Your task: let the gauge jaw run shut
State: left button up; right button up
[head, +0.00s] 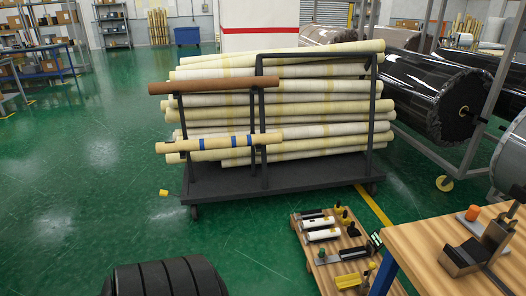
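A dark steel fixture with a notched block (462,257) and an upright metal post (495,237) stands on the wooden table at the right. It looks like the gauge, and a gap shows between block and post. I cannot tell for certain which part is the jaw. An orange cylinder (472,213) is behind the block. A dark piece at the right edge, above the post, is cut off, and I cannot tell what it is. Neither of my grippers can be made out in the head view.
A low wooden board (350,281) left of the table (425,262) holds several small tools. A dark cart (280,182) carries many wrapped rolls. A black-wrapped roll (420,92) hangs on a rack at the right. Green floor (250,250) is open in front of the cart.

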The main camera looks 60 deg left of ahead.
aim_at(322, 255)
jog(key=u, duration=1.4)
jog(key=z, duration=0.5)
jog(key=i+j+z, duration=0.2)
jog(key=j+z, duration=0.2)
jog(key=i+j+z, duration=0.1)
jog(key=j+z, duration=0.65)
jog(key=i+j, duration=0.05)
jog(key=j, duration=0.1)
